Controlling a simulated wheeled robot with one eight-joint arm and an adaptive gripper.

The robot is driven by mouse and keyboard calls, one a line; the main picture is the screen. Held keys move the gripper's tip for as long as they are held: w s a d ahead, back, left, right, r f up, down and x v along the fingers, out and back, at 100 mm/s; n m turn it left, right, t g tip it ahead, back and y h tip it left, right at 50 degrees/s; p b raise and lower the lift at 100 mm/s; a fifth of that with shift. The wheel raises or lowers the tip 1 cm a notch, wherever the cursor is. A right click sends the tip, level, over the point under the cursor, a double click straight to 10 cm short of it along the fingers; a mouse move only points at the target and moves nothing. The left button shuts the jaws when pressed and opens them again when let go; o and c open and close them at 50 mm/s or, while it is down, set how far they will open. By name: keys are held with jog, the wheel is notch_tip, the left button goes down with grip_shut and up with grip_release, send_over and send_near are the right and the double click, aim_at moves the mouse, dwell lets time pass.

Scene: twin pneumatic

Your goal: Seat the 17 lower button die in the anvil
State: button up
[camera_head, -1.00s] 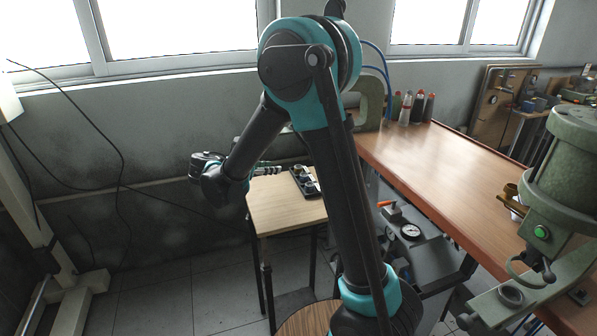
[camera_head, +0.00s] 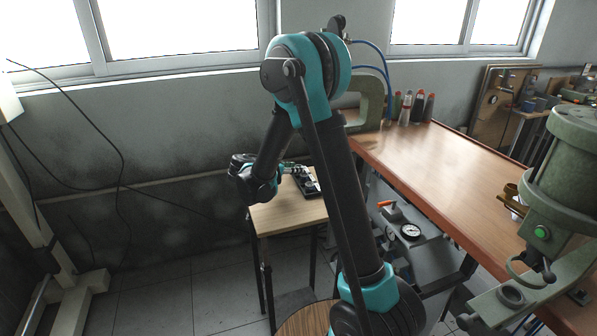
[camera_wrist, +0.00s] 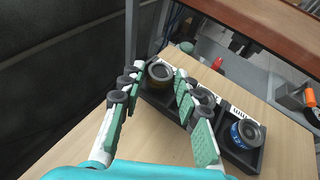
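A black tray (camera_wrist: 226,150) with several compartments and white labels lies on the small wooden table; it also shows in the head view (camera_head: 312,194). In the wrist view a dark round die (camera_wrist: 160,74) sits in its far-left compartment, beyond and between my fingertips. A second round part (camera_wrist: 206,97) is partly hidden behind my right finger. A blue-ringed part (camera_wrist: 246,131) sits in the near-right compartment. I cannot read which is the 17 lower die. My gripper (camera_wrist: 159,72) is open and empty. A green press (camera_head: 570,165) stands at right; its anvil cannot be made out clearly.
The small table (camera_head: 282,216) has bare wood around the tray. A long wooden bench (camera_head: 430,170) stands to its right, with bottles (camera_head: 415,107) at the back. A unit with a gauge (camera_head: 411,231) is below the bench.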

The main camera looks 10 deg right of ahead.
jog(key=shift+w+d+f, duration=0.1)
jog(key=shift+w+d, duration=0.1)
jog(key=shift+d, duration=0.05)
grip_shut()
